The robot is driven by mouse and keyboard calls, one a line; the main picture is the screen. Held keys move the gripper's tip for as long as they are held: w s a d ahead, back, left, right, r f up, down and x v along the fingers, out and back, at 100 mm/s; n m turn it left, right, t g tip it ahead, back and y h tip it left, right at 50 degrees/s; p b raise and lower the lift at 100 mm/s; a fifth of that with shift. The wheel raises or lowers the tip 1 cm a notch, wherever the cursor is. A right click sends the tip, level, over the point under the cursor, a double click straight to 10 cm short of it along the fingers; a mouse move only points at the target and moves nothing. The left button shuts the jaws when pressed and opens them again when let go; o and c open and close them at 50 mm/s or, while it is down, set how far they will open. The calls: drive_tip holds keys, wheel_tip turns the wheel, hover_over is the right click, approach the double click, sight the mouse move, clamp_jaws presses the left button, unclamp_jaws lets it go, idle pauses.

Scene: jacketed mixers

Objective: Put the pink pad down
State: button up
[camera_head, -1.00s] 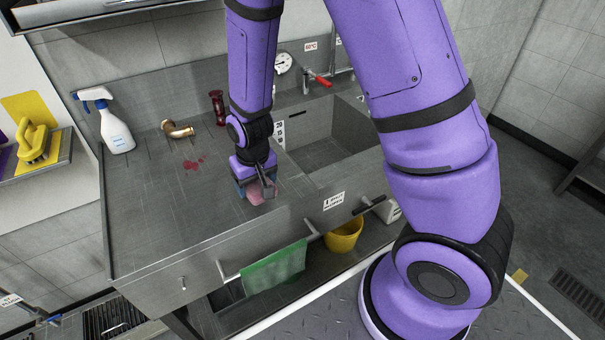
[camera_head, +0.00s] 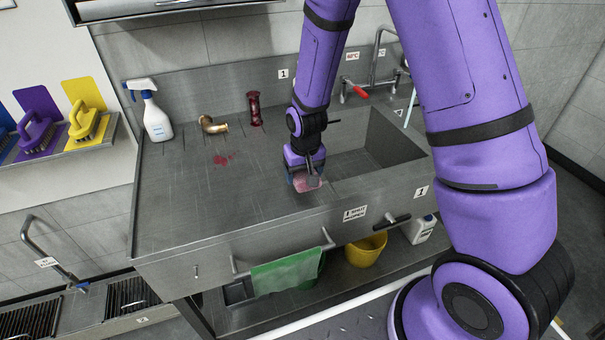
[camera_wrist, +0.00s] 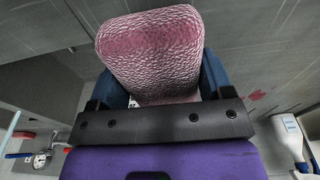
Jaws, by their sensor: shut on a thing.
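The pink pad (camera_wrist: 152,50) fills the upper middle of the wrist view, with a rough, mottled pink and white face. My gripper (camera_head: 307,180) is shut on it, a blue finger on each side of the pad in the wrist view. In the head view the pink pad (camera_head: 306,184) shows as a small pink patch under my gripper, over the front part of the steel counter (camera_head: 190,215), just left of the sink basin. I cannot tell whether the pad touches the counter.
A red stain (camera_head: 222,160) marks the counter. A spray bottle (camera_head: 155,118), a brass elbow pipe (camera_head: 213,125) and a dark red spool-shaped part (camera_head: 254,108) stand at the back. The sink basin (camera_head: 375,150) opens to the right. The counter's left front is clear.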

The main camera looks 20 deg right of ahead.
sight(302, 173)
drive_tip(key=shift+w+d+f, duration=0.1)
drive_tip(key=shift+w+d, duration=0.1)
drive_tip(key=shift+w, duration=0.4)
drive_tip(key=shift+w+d+f, duration=0.1)
drive_tip(key=shift+w+d, duration=0.1)
drive_tip(key=shift+w, duration=0.45)
drive_tip(key=shift+w+d+f, duration=0.1)
drive_tip(key=shift+w+d, duration=0.1)
drive_tip(key=shift+w, duration=0.4)
drive_tip(key=shift+s+f, duration=0.1)
drive_tip(key=shift+f, duration=1.5)
drive_tip(key=shift+f, duration=0.1)
drive_tip(key=o, duration=1)
drive_tip(key=shift+o, duration=0.2)
drive_tip(key=r, duration=0.4)
drive_tip(key=s+r, duration=0.1)
drive_tip(key=r, duration=0.7)
drive_tip(key=shift+s+r, duration=0.15)
drive_tip(key=shift+s, duration=0.05)
